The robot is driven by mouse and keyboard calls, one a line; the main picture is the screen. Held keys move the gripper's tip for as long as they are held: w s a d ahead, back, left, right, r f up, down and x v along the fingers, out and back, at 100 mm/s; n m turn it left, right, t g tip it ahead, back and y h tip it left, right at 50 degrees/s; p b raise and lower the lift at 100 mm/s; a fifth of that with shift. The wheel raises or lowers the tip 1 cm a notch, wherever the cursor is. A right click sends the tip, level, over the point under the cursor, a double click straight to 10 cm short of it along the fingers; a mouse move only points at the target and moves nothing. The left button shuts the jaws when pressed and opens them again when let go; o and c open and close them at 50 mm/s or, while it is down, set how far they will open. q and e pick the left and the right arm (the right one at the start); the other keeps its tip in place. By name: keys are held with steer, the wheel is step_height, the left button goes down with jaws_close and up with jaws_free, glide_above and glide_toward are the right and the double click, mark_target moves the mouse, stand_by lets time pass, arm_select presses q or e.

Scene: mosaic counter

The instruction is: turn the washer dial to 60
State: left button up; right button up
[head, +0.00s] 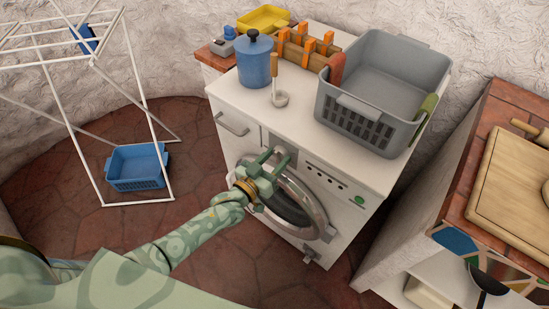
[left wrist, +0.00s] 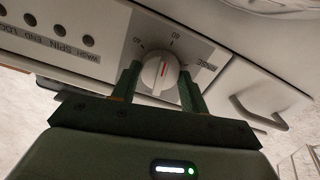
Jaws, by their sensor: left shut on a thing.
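The washer (head: 235,150) is white, with a round door below its control panel. Its dial (left wrist: 160,74) is a round white knob with a red mark, seen in the left wrist view on a grey plate. Labels reading 40 (left wrist: 137,43), 60 (left wrist: 175,35) and RINSE (left wrist: 207,66) stand around it. The red mark points up in that view, between 40 and 60; the exact setting is hard to tell. My left gripper (head: 275,158) is at the panel, its two green fingers shut on either side of the dial. In the head view the gripper mostly hides the dial. My right gripper is not in view.
A drying rack (head: 135,70) and blue basket (head: 137,167) are left. A tiled counter (head: 500,110) is right.

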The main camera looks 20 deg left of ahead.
arm_select(q)
steer(key=shift+f+m, duration=0.1)
steer(key=shift+m, duration=0.7)
steer(key=o, duration=1)
steer(key=p+v, duration=0.3)
steer(key=v, duration=1.3)
steer(key=shift+s, duration=0.2)
